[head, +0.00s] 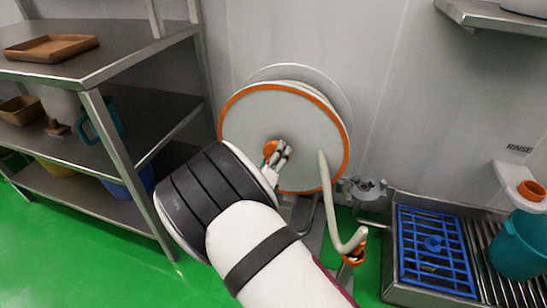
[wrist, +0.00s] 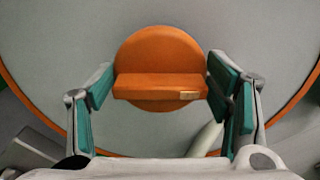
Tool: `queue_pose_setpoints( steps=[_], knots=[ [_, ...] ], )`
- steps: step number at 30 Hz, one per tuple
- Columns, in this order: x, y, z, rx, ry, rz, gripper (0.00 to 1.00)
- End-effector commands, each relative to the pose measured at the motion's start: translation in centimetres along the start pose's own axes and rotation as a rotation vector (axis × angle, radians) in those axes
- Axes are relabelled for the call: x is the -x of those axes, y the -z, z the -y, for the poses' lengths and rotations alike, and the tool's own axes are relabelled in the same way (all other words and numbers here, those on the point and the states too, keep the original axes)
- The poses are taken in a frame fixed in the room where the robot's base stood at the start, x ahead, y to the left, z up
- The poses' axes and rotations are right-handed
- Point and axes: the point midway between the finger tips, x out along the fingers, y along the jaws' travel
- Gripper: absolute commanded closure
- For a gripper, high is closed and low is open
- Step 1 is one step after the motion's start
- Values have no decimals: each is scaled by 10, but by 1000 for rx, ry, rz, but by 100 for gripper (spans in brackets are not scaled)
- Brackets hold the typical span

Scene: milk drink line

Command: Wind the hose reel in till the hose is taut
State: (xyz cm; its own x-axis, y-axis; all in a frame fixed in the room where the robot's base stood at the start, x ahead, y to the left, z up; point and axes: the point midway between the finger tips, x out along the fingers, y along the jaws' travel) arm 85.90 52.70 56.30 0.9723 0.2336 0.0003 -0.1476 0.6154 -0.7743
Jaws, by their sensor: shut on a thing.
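The hose reel (head: 250,120) is a pale disc with an orange rim, mounted on the wall in the middle of the head view. At its centre is an orange round hub with a grip bar (wrist: 160,87), also visible in the head view (head: 269,149). My gripper (head: 282,153) is at the hub, its fingers on both ends of the bar in the wrist view (wrist: 161,80), shut on it. The cream hose (head: 327,195) hangs from the reel's right side, bends in a slack curve and ends at an orange-ringed nozzle (head: 355,256).
A steel shelf unit (head: 130,65) with a wooden tray (head: 50,48) and tubs stands at left. A steel sink (head: 395,280) with a blue rack (head: 432,262) and a teal jug (head: 520,245) is at right. Green floor is open at lower left.

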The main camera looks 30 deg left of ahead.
Motion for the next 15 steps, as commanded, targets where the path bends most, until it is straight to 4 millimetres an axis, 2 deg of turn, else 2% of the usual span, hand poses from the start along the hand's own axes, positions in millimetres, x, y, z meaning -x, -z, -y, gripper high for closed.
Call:
queue_pose_setpoints(
  steps=[8, 15],
  knots=[
    [0, -1, 0, 72, 0, 0, 78],
    [0, -1, 0, 238, -1, 1, 78]
  ],
)
